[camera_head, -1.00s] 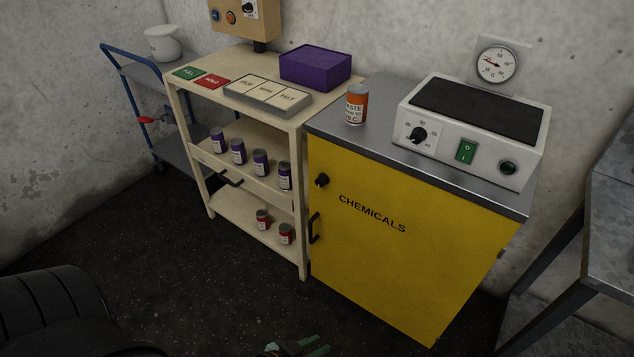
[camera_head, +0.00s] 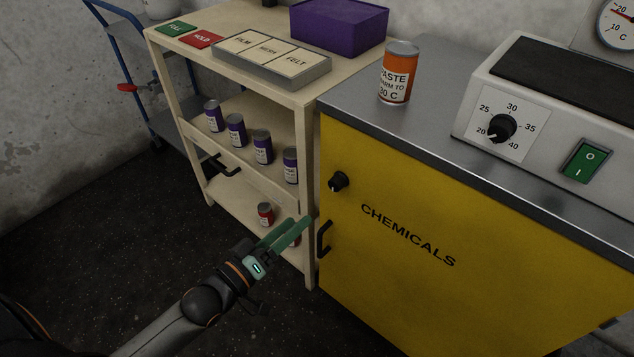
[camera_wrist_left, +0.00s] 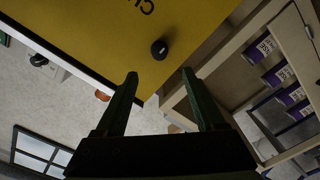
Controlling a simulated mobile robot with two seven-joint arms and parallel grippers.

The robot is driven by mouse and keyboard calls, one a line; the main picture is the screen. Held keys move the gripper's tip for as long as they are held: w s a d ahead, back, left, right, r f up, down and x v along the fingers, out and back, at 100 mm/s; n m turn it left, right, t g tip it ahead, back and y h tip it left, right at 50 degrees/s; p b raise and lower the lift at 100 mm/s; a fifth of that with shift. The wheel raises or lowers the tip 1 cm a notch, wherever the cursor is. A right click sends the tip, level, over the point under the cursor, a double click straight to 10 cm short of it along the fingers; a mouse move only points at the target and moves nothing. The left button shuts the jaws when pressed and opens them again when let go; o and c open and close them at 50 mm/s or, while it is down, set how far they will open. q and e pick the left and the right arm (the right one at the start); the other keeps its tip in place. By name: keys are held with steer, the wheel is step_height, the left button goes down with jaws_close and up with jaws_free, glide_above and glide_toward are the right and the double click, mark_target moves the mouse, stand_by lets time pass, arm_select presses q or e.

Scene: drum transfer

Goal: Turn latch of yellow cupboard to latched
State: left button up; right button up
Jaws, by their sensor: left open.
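The yellow cupboard (camera_head: 460,285) marked CHEMICALS stands at the right in the head view, its door flush with the front. Its latch is a black round knob (camera_head: 338,181) at the door's upper left; which way it is turned is too small to tell. A black handle (camera_head: 323,240) sits below it. My left gripper (camera_head: 300,226) is open and empty, left of the handle and lower than the latch, in front of the shelf unit. In the left wrist view the latch knob (camera_wrist_left: 159,49) lies ahead, between and beyond the two fingertips, with a gap. My right gripper is out of view.
A cream shelf unit (camera_head: 309,190) with purple and red cans stands directly left of the cupboard. An orange paste can (camera_head: 398,72) and a heater with dial (camera_head: 500,128) stand on the cupboard's grey top. The floor in front is clear.

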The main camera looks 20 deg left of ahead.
mark_target(334, 187)
arm_select(q)
steer(key=b+x, duration=0.1)
steer(key=x, duration=1)
steer(key=shift+w+b, duration=0.1)
steer(key=shift+b, duration=0.3)
steer(key=shift+w+d, duration=0.2)
steer(key=shift+w, duration=0.4)
jaws_close()
